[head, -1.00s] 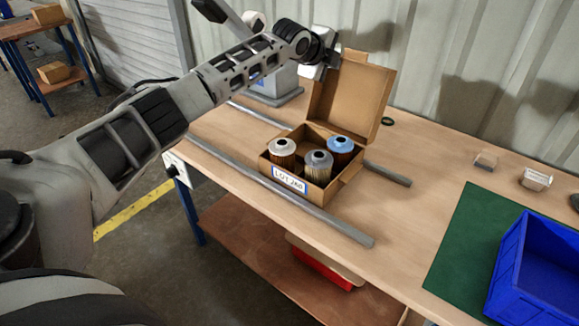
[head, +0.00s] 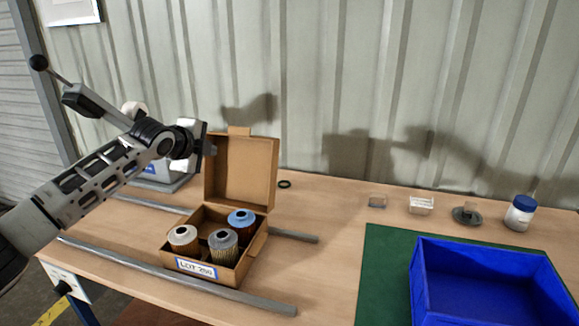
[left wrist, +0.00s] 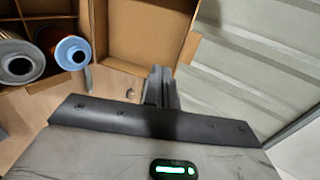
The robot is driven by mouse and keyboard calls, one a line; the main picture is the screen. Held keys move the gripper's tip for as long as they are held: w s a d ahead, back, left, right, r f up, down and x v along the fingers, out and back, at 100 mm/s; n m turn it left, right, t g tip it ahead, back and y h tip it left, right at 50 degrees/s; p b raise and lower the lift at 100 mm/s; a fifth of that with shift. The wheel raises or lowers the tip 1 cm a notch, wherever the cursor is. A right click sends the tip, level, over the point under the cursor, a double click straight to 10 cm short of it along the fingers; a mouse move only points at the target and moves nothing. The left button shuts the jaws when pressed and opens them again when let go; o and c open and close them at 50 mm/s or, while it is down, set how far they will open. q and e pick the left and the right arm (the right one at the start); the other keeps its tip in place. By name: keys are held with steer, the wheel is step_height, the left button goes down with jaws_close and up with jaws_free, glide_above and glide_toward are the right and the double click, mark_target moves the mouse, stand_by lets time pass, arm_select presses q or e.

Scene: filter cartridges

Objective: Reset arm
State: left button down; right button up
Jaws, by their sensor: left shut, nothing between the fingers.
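My left gripper (head: 210,146) is shut and empty, raised beside the upper left edge of the box's open lid. Its closed fingers also show in the left wrist view (left wrist: 161,88). The cardboard box (head: 262,243) stands open on the table with a "LOT 260" label on its front. It holds a white-capped cartridge with a brown body (head: 183,239), a grey-capped cartridge (head: 223,245) and a blue-capped cartridge (head: 241,222), all upright. The wrist view shows the blue-capped (left wrist: 72,52) and grey-capped (left wrist: 20,60) ones in the box. My right gripper is not in view.
Long grey rails (head: 180,277) lie on the wooden table (head: 325,225) in front of and behind the box. A blue bin (head: 480,250) stands on a green mat (head: 378,262) at right. Small clear containers (head: 420,205) and a white jar (head: 520,212) stand behind it. A corrugated wall closes the back.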

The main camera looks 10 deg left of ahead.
arm_select(q)
steer(key=s+d+f+n+g+h, duration=0.2)
steer(key=s+d+f+n+g, duration=0.3)
steer(key=s+d+f, duration=1.5)
steer(key=s+a+f+n+g+y, duration=0.15)
steer(key=s+n, duration=0.25)
steer(key=s, duration=0.4)
steer(key=s+a+f+n+g, duration=0.1)
steer(key=s+a+n, duration=0.25)
steer(key=s, duration=0.45)
steer(key=s+a+f+n+g+y, duration=0.15)
steer(key=s+n, duration=0.25)
steer(key=s, duration=0.4)
steer(key=w+d+f+t+h, duration=0.2)
steer(key=w+d+f+t, duration=0.2)
steer(key=f+t, duration=0.3)
step_height(320, 180, down, 2)
steer(key=shift+w+d+f+h, duration=0.2)
steer(key=shift+w+h, duration=0.1)
steer(key=shift+w, duration=0.35)
